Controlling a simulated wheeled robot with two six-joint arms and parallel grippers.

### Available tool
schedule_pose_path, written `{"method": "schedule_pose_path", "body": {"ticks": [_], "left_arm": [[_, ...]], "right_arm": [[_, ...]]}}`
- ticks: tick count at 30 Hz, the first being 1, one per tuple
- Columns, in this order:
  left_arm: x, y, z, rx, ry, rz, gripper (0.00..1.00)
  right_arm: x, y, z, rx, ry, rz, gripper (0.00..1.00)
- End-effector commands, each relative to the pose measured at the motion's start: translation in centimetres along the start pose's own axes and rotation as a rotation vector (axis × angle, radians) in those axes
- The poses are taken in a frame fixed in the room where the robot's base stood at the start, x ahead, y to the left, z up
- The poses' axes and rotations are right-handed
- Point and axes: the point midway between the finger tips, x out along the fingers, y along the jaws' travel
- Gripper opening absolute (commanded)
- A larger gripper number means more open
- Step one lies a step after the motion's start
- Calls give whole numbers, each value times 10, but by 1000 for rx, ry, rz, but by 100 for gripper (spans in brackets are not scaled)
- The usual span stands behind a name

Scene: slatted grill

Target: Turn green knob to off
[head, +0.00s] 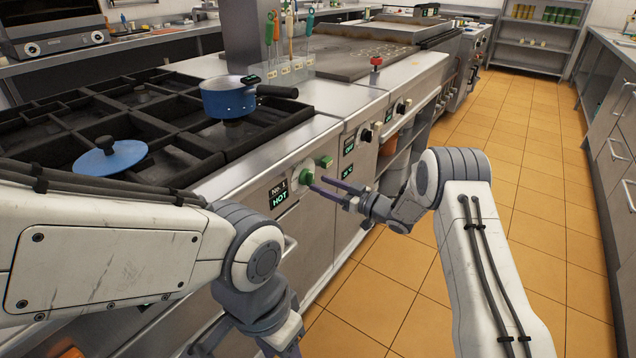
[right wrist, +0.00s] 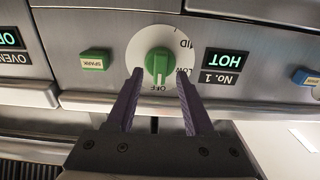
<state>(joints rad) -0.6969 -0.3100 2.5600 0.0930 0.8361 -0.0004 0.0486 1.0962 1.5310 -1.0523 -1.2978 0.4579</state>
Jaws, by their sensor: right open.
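The green knob (head: 306,174) sits on the stove's front panel, on a white dial, beside a display reading "No. 1 HOT". In the right wrist view, upside down, the green knob (right wrist: 159,62) has its ridge nearly vertical in the picture, with OFF at its lower end and LOW and MID to the right. I cannot tell surely which end is the pointer. My right gripper (head: 318,183) is open in front of the knob. In the wrist view its purple fingertips (right wrist: 160,72) flank the knob's lower part, with gaps on both sides.
A green SPARK button (right wrist: 95,60) is close beside the dial. A blue pot (head: 228,100) and a blue lid (head: 110,158) are on the stove grates. Further knobs and an oven handle stick out from the front panel. Orange floor (head: 520,130) is open at right.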

Motion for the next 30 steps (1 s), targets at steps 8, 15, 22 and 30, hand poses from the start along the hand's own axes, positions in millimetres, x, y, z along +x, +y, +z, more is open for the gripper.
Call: {"method": "schedule_pose_path", "body": {"ticks": [8, 15, 22, 30], "left_arm": [[-2, 0, 0, 0, 0, 0, 50], [-3, 0, 0, 0, 0, 0, 50], [-3, 0, 0, 0, 0, 0, 50], [-3, 0, 0, 0, 0, 0, 50]], "right_arm": [[-56, 1, -1, 1, -1, 3, 52], [-78, 0, 0, 1, -1, 1, 52], [-79, 0, 0, 0, 0, 0, 52], [-57, -3, -14, -41, -86, 60, 52]]}}
